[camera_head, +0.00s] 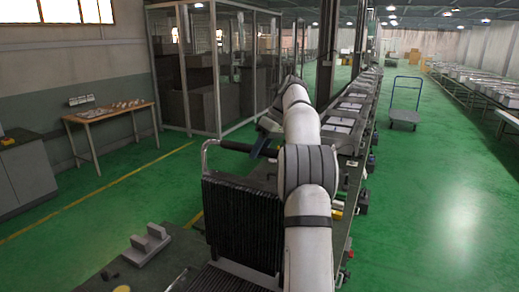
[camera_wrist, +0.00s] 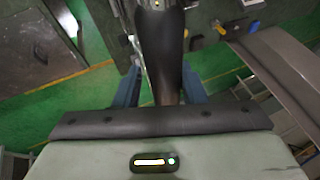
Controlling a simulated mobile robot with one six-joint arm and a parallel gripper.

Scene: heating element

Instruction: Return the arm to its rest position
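My white arm with grey bands reaches forward through the middle of the head view. Nothing appears clamped. The bar's contact with the palm is hidden.
A rack of black ribbed panels (camera_head: 240,224) with a metal frame stands close left of my arm. A long line of workstations (camera_head: 342,122) runs along its right. A wooden table (camera_head: 108,112) and a blue-handled cart (camera_head: 404,115) stand farther off. Green floor (camera_head: 450,190) is clear at right.

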